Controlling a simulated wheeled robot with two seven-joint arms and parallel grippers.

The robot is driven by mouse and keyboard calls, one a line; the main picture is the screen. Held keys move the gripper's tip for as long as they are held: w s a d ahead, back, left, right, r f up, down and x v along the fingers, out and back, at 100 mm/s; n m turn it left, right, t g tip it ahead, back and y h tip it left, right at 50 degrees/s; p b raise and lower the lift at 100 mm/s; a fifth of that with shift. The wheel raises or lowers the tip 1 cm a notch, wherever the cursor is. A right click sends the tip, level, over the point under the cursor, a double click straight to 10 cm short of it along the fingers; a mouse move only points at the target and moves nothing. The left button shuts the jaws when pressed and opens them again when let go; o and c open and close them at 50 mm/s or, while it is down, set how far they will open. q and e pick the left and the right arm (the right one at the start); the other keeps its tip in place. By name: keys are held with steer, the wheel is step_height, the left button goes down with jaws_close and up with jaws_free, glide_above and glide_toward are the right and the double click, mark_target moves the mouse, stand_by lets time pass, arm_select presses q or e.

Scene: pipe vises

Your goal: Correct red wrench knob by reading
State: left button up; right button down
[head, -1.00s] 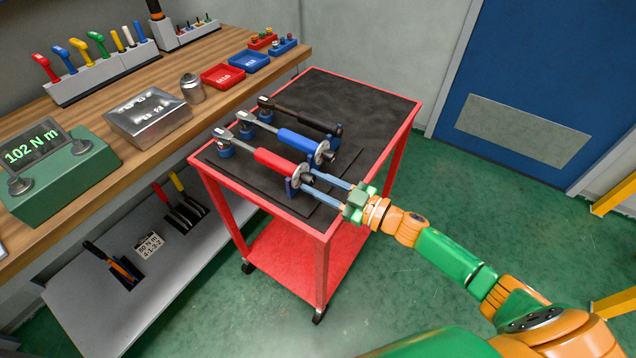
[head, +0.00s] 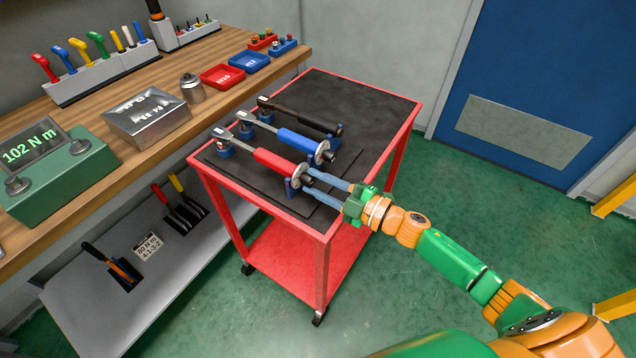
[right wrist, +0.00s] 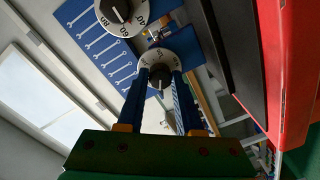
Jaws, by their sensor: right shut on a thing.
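The red wrench (head: 280,163) lies on the dark top of the red cart (head: 324,232), in blue supports. Its grey dial end points toward my right arm. My right gripper (head: 308,180) reaches in from the right with its two blue fingers at this end. In the right wrist view the fingers (right wrist: 160,84) are shut on the black knob (right wrist: 160,77) in front of a grey dial (right wrist: 157,58). The fingers cover part of that dial, and its setting is not legible. The green tester display (head: 32,147) on the bench reads 102 N m. My left gripper is not in view.
A blue wrench (head: 296,140) and a black wrench (head: 305,118) lie beyond the red one, close by. The wooden bench at left holds a metal box (head: 147,116), a red tray (head: 222,76) and a blue tray (head: 249,62). A small printed card (head: 148,246) lies on the lower shelf.

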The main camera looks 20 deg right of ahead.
stand_by(0.5)
steer(key=c, duration=0.5)
jaws_free()
steer(key=shift+c, duration=0.2)
steer(key=v, duration=0.7)
steer(key=shift+b, duration=0.4)
steer(key=shift+d, duration=0.1)
